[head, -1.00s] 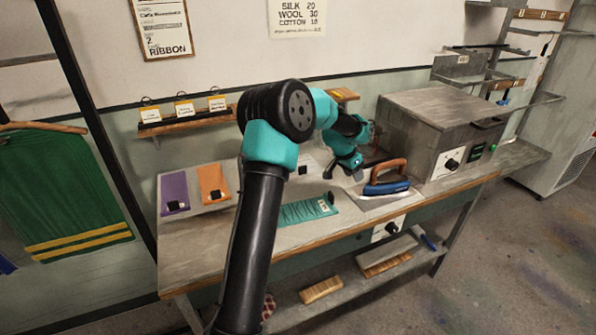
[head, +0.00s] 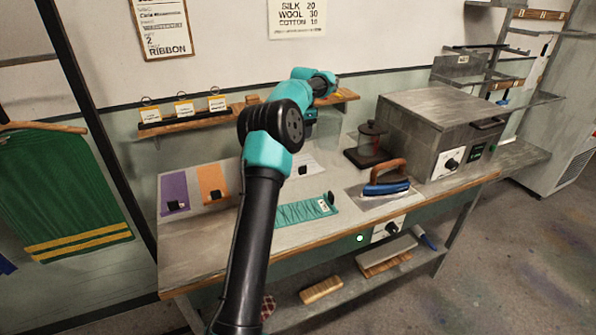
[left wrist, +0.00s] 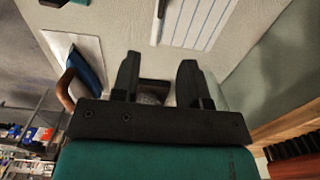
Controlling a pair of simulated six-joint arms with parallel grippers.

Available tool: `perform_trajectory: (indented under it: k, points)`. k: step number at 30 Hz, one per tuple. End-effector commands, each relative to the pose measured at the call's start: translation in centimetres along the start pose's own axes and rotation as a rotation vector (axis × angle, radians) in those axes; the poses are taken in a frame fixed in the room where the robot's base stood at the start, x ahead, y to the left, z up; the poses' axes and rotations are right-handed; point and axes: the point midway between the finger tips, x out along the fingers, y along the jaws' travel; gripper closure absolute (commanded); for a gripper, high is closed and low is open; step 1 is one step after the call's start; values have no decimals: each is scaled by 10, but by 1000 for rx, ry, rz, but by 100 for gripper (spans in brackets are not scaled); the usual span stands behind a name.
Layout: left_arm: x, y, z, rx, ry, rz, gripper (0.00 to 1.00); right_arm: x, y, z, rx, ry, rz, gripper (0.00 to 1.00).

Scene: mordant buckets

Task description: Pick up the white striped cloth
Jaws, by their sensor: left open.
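The white striped cloth (head: 302,168) lies flat at the back of the workbench, partly hidden behind my arm, with a dark clip on it. In the left wrist view the cloth (left wrist: 200,22) shows thin blue stripes at the top edge, beyond the fingertips. My left gripper (left wrist: 158,62) is open, with no cloth between its fingers. In the head view my left gripper (head: 309,124) is above and behind the cloth, near the wall shelf, and its fingers are hard to make out. My right gripper is not in view.
Purple (head: 174,192), orange (head: 212,184) and teal (head: 290,212) cloths lie on the bench (head: 190,262). An iron (head: 386,187), a jar on a dark base (head: 371,140) and a grey box (head: 435,115) stand rightward. A wall shelf (head: 225,118) runs behind.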

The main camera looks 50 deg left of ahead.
Motion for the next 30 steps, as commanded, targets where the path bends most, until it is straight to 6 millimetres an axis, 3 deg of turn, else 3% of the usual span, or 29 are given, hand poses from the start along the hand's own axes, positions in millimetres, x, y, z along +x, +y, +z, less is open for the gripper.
perform_trajectory:
  k: [5, 21, 30]
  points:
    - [16, 0, 0, 0, -2, 2, 60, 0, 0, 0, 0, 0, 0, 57]
    - [106, 0, 0, -1, -1, 2, 60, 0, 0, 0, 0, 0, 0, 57]
    - [122, 0, 0, -1, 1, 0, 60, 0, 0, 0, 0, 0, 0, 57]
